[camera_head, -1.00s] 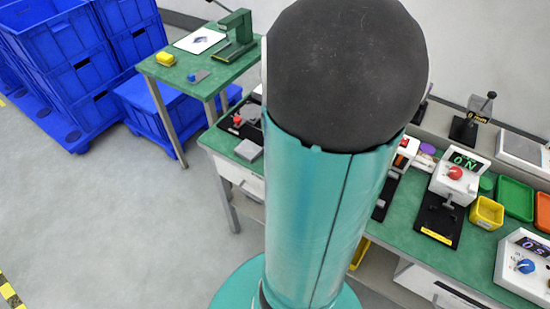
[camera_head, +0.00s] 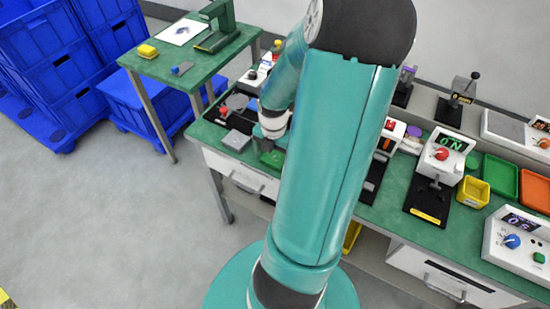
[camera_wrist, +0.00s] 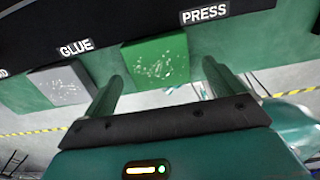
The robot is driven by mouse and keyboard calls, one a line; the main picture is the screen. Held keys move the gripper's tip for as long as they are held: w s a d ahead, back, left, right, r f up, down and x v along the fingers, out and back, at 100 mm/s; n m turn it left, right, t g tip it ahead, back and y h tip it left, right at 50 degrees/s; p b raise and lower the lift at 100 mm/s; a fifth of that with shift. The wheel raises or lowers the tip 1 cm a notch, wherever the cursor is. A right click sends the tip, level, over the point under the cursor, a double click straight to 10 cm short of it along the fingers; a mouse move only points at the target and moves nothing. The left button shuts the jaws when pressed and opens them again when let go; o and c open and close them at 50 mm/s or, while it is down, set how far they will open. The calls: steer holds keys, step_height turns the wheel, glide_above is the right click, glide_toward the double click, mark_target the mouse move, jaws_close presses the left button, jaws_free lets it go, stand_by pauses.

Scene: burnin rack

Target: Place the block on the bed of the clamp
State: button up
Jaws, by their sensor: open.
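In the wrist view my gripper (camera_wrist: 162,76) is open and empty. Its two fingers point toward a green speckled block (camera_wrist: 157,62), which shows between and beyond the fingertips. Whether the fingers are level with the block I cannot tell. A grey speckled block (camera_wrist: 62,84) lies to its left. In the head view the green block (camera_head: 273,158) and the grey block (camera_head: 236,141) are near the bench's left end, just below my wrist. A black fixture with a lever (camera_head: 462,97) stands at the back right and looks like a clamp. The fingers are hidden in the head view.
A dark strip labelled GLUE and PRESS (camera_wrist: 130,28) runs beyond the blocks. A white control box with a red knob (camera_head: 442,155), a yellow bin (camera_head: 473,191) and green and orange trays stand at the right. A side table (camera_head: 205,66) and blue crates are at the left.

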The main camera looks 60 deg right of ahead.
steer(key=shift+f, duration=0.65)
steer(key=c, duration=1.2)
